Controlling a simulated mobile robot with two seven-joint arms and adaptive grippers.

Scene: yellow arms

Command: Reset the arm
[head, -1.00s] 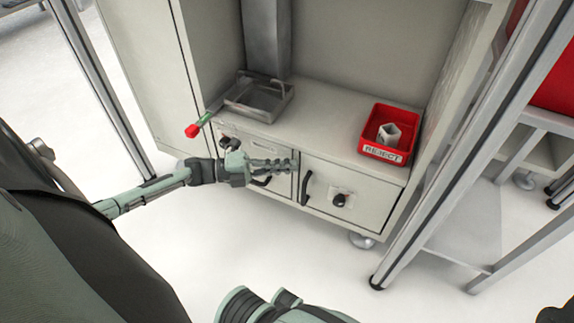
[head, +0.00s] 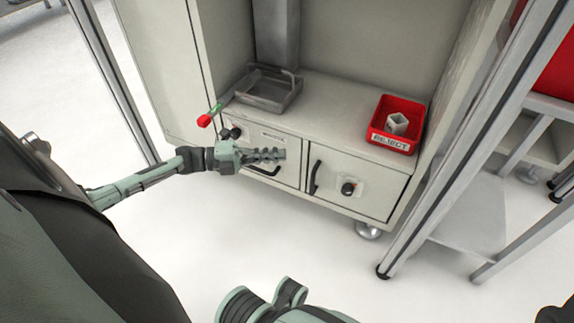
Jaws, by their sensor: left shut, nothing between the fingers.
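My left gripper (head: 268,155) is shut and empty. It points right, in front of the left drawer front of the cabinet (head: 400,192), and hides part of that drawer's black handle (head: 264,170). I cannot tell whether it touches the front. My left arm (head: 150,178) reaches in from the left edge. Part of my own body shows at the bottom middle, but no fingers of my right gripper can be made out.
A grey metal tray (head: 251,98) and a red REJECT bin (head: 376,141) with a light hollow part (head: 397,123) stand on the cabinet top. A red-tipped green lever (head: 205,120) sticks out left. Metal frame posts (head: 440,150) stand at right. The floor in front is clear.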

